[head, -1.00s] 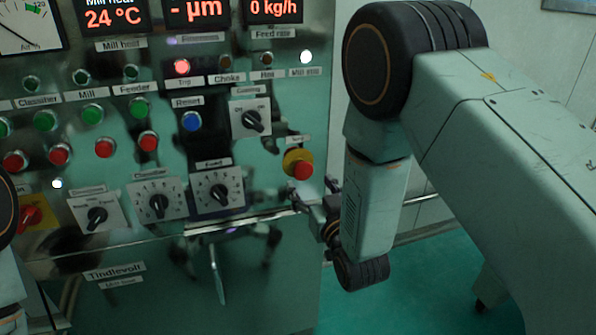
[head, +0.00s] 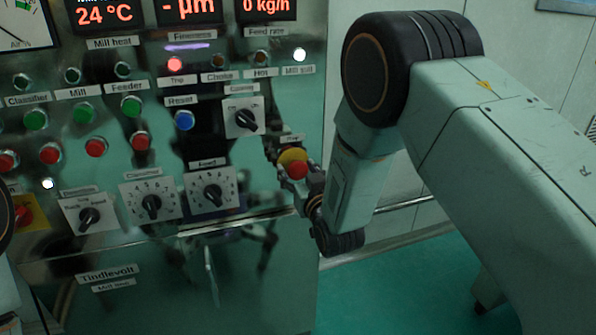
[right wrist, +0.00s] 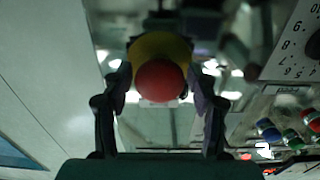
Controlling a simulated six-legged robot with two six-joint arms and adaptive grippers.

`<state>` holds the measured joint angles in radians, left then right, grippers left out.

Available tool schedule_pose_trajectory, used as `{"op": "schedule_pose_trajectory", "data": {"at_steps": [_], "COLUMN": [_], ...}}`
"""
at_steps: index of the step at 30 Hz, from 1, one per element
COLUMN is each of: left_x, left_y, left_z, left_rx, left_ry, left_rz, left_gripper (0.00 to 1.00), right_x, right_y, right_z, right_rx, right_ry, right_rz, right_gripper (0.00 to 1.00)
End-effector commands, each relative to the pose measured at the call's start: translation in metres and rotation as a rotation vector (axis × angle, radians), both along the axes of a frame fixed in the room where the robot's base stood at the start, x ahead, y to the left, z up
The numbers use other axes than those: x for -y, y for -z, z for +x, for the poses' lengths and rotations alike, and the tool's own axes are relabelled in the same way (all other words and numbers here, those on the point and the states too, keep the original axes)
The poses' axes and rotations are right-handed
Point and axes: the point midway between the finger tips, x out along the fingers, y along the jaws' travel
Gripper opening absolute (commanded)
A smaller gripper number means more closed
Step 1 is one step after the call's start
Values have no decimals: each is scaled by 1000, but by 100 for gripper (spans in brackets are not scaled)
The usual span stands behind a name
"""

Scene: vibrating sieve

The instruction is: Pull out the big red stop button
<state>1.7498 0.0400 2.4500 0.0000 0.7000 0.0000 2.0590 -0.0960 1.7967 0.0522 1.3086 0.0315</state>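The big red stop button (head: 298,170) sits on a yellow collar (head: 292,155) at the lower right of the control panel. In the right wrist view the red button (right wrist: 160,80) faces me, in front of its yellow collar (right wrist: 160,47). My right gripper (head: 290,172) is at the button. In the right wrist view its two fingers (right wrist: 162,92) are spread, one on each side of the button, with small gaps visible. It is open and I see no firm contact. My left gripper is not in view; only part of my left arm shows at the left edge.
The steel control panel (head: 235,150) has several rotary knobs close by, such as the one labelled Feed (head: 212,190). A blue Reset button (head: 183,120) is further left. A rail (head: 400,203) runs along the wall. The green floor (head: 420,270) at lower right is clear.

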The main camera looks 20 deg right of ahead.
Motion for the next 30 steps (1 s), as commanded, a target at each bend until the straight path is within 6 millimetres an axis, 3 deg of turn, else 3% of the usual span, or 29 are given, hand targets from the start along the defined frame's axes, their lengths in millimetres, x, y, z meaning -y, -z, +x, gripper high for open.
{"op": "schedule_pose_trajectory", "data": {"at_steps": [19,30], "left_x": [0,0], "left_y": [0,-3], "left_z": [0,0], "left_rx": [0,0], "left_ry": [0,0], "left_rz": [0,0], "left_gripper": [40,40], "right_x": [0,0], "right_y": [0,0], "right_z": [0,-3], "right_rx": [0,-1], "right_ry": [1,1], "right_rz": [0,0], "right_gripper": [1,0]}}
